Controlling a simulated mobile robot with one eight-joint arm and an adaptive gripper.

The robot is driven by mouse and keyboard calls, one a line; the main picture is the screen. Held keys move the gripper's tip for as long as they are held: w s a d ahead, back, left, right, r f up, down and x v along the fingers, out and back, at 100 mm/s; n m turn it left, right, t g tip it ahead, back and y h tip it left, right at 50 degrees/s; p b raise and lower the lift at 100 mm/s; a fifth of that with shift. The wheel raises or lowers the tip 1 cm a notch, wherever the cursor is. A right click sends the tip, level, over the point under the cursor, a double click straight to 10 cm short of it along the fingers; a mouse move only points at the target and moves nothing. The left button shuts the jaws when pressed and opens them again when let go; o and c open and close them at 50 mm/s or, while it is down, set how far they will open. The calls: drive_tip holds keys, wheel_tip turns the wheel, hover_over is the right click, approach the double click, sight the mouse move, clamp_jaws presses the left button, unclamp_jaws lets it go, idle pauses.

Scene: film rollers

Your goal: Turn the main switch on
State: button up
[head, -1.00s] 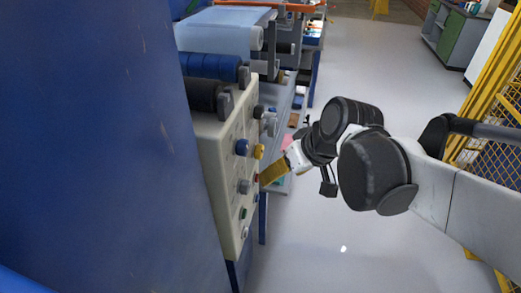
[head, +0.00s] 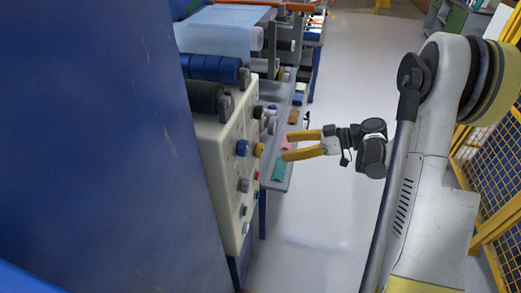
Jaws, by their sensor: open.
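A cream control panel (head: 213,152) is on the front of the machine, seen at a steep angle. It carries a blue knob (head: 242,148), a yellow knob (head: 259,150), a grey knob (head: 243,185), a green button (head: 243,211) and several other controls. I cannot tell which one is the main switch; no label is readable. My gripper (head: 286,146) is open and empty, its two yellow fingers spread and pointing left toward the panel. In the picture the fingertips are right of the yellow knob, apart from it.
A large blue machine side (head: 95,140) fills the left. Rollers (head: 210,68) lie above the panel. A grey shelf with small coloured items (head: 278,171) is behind the gripper. Yellow fencing (head: 490,190) stands at the right. The pale floor (head: 320,225) between is clear.

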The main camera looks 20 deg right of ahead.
sight(263, 150)
drive_tip(key=b+x, duration=0.3)
drive_tip(key=x, duration=0.6)
drive_tip(key=shift+w+a+f, duration=0.2)
drive_tip(key=shift+a, duration=0.1)
drive_tip(key=shift+c, duration=0.4)
drive_tip(key=c, duration=1.1)
